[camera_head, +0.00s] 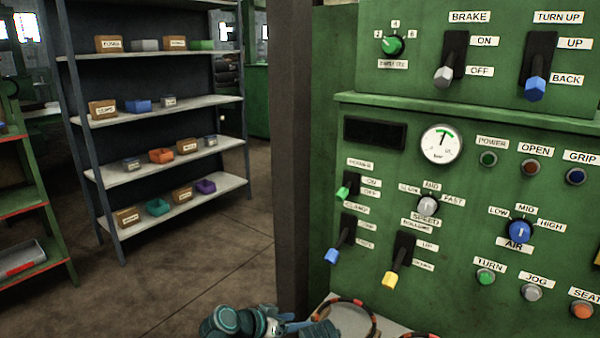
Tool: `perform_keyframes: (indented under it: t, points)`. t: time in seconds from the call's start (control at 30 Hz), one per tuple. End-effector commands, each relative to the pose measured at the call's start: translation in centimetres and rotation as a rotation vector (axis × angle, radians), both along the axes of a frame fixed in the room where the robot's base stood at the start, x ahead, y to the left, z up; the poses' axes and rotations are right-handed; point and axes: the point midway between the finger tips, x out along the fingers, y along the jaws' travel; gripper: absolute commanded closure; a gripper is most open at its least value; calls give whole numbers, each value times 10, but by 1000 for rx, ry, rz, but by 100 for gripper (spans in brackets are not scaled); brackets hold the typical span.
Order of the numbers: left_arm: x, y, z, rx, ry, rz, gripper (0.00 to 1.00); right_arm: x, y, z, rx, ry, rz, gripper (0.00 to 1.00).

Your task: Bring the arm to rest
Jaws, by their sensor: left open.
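My left arm comes in at the bottom edge, teal and dark. Its left gripper (318,328) is at the bottom edge, just left of a pale surface (346,318) at the foot of the green panel. The gripper is open, and I see nothing held in it. Much of it is cut off by the frame. A dark ring with orange marks (373,318) lies on the pale surface close to the gripper. Part of a second ring (418,335) shows at the bottom edge. My right gripper is not in view.
A green control panel (400,145) with levers, knobs, buttons and a gauge (442,144) fills the right. A dark post (291,150) stands left of it. A grey shelf (150,172) with small labelled bins stands behind. Brown floor (205,265) is clear between.

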Motion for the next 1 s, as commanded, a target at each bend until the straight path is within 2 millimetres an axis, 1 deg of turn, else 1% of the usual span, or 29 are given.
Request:
perform_keyframes:
  t: [0.03,0.1,0.2,0.3,0.4,0.57,0.7,1.0]
  points:
    - [-8,10,-19,57,99,13,29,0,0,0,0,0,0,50]
    - [-22,29,-44,143,240,57,29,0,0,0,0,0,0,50]
    - [-40,58,-70,256,411,145,29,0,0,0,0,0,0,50]
    - [-55,87,-87,355,540,246,29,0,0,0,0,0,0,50]
    - [-69,115,-96,442,644,356,29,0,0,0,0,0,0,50]
    - [-90,157,-103,570,774,549,29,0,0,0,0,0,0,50]
    - [-103,127,-103,636,768,478,29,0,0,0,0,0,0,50]
    - [-133,70,-103,771,743,324,29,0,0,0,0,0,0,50]
